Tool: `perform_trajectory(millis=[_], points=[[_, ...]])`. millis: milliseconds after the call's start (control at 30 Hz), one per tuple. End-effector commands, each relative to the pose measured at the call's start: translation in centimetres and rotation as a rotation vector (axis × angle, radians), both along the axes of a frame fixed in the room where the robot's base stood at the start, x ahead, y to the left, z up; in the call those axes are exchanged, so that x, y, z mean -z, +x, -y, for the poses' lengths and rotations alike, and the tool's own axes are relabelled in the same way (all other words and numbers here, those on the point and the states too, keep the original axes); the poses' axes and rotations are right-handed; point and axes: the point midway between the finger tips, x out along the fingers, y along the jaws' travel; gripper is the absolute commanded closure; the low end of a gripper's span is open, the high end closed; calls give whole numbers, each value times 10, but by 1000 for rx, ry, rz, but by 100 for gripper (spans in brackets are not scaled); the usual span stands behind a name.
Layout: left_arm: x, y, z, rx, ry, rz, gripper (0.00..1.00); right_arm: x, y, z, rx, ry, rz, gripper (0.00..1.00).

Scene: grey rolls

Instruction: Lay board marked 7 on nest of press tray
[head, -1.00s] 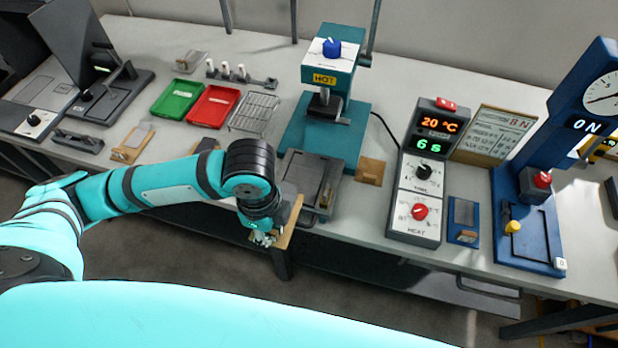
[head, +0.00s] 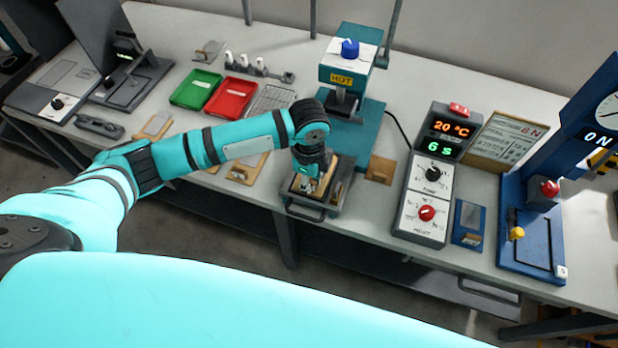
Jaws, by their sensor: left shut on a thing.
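My left gripper (head: 306,184) is shut on a tan board (head: 324,180), which it partly hides. No number is readable on the board from here. The grey press tray (head: 318,209), with a handle at its front, sits at the bench's front edge below the teal press (head: 350,82). The gripper and board are over the left part of the tray, where the nest is mostly covered. I cannot tell whether the board touches the tray. My right gripper is not in view.
Left of the tray, other wooden-based pieces (head: 248,168) lie behind my arm. A green tray (head: 195,88), a red tray (head: 231,99) and a wire rack (head: 268,101) lie further back. A controller box (head: 426,190) stands to the right, with a blue press (head: 535,225) beyond.

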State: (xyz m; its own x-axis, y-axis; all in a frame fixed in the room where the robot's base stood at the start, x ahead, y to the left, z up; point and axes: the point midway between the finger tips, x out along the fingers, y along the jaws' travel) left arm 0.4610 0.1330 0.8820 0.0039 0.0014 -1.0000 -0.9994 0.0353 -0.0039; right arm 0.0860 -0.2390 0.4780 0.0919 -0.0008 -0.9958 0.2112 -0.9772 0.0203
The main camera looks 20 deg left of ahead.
Motion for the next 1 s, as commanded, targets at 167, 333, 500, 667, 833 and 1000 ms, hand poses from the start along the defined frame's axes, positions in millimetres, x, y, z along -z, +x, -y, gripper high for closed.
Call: perform_trajectory(millis=[167, 333, 500, 667, 833, 1000], points=[[0, 0, 0, 0, -1, 1, 100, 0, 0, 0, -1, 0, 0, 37], [3, 0, 0, -1, -1, 0, 84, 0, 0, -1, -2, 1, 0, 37], [2, 0, 0, 0, -1, 0, 63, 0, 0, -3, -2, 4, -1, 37], [2, 0, 0, -1, -1, 1, 63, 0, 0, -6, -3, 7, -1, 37], [-2, 0, 0, 0, -1, 2, 63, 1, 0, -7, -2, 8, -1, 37], [-26, 1, 1, 0, -3, 5, 63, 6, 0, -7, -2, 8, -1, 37]])
